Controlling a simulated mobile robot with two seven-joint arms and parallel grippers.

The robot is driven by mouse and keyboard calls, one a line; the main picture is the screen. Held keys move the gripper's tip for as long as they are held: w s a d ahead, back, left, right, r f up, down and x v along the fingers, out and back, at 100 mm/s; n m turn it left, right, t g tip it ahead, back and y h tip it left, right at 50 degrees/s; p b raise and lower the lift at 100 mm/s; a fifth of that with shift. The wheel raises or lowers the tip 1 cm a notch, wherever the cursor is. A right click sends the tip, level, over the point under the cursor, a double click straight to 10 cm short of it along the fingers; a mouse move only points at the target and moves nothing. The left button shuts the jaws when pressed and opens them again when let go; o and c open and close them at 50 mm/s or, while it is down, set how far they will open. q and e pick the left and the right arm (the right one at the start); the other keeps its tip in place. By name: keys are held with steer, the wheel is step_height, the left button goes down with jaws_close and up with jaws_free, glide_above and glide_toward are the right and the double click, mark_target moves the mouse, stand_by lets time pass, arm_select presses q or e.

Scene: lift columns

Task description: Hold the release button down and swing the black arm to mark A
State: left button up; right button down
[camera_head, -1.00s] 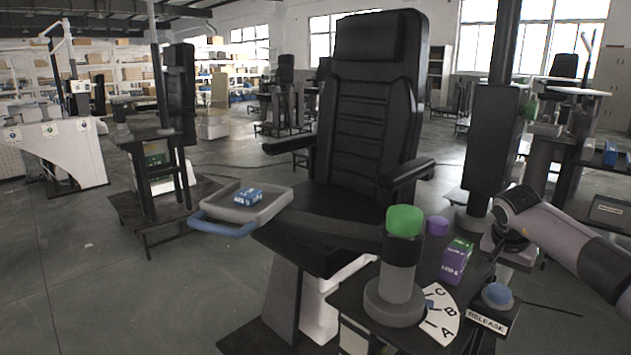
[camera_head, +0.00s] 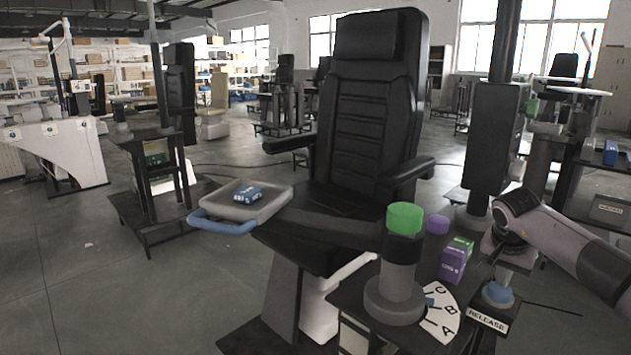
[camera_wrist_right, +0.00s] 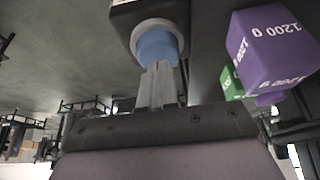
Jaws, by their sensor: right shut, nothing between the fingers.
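The blue release button (camera_head: 497,293) sits in a grey collar behind the RELEASE label (camera_head: 487,319). My right gripper (camera_head: 496,277) points down over it, shut and empty. In the right wrist view the closed fingertips (camera_wrist_right: 158,70) meet or nearly meet the blue button (camera_wrist_right: 157,45); I cannot tell whether it is pressed. The black arm (camera_head: 335,227) runs left from the green-capped post (camera_head: 402,250) to a grey tray (camera_head: 245,203) with a blue handle (camera_head: 222,226). The white scale (camera_head: 445,312) shows A, B and C beside the post base. My left gripper is out of view.
A small blue box (camera_head: 248,195) lies on the tray. A black chair (camera_head: 370,120) stands behind the arm. Open floor (camera_head: 110,290) lies to the left.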

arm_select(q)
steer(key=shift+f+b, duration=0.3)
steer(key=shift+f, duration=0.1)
arm_select(e)
steer(key=shift+f, duration=0.85)
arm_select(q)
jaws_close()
arm_select(e)
steer(key=shift+s, duration=0.1)
arm_select(q)
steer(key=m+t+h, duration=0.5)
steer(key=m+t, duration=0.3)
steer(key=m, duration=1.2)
glide_toward(190, 224)
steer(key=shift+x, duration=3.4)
